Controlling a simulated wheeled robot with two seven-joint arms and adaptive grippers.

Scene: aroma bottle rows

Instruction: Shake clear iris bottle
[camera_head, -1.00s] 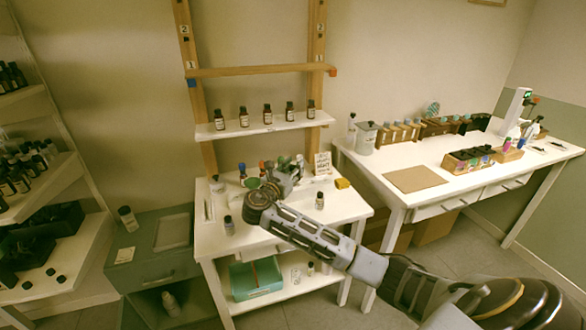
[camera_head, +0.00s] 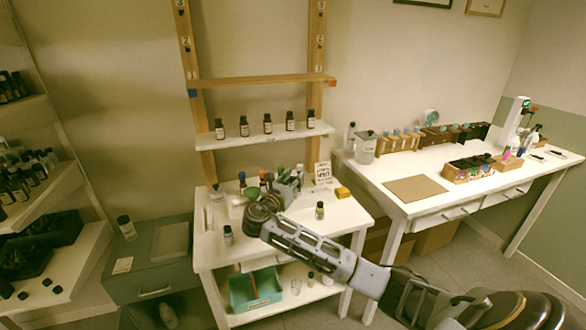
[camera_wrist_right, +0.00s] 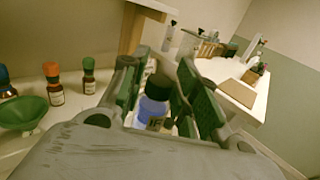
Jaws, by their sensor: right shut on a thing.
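My right gripper (camera_head: 286,188) reaches over the small white table from the lower right. In the right wrist view its green-padded fingers (camera_wrist_right: 160,84) are shut around a small clear bottle (camera_wrist_right: 152,108) with bluish contents, a black cap and a partly visible label. I cannot read enough of the label to tell which bottle it is. In the head view the held bottle cannot be made out clearly. My left gripper is not in view.
Bottles stand on the small table (camera_head: 345,218), at its front left (camera_head: 228,235) and right (camera_head: 319,210). A green funnel (camera_wrist_right: 24,112) and red- and green-capped bottles show in the wrist view. A row of bottles stands on the shelf (camera_head: 262,137) above.

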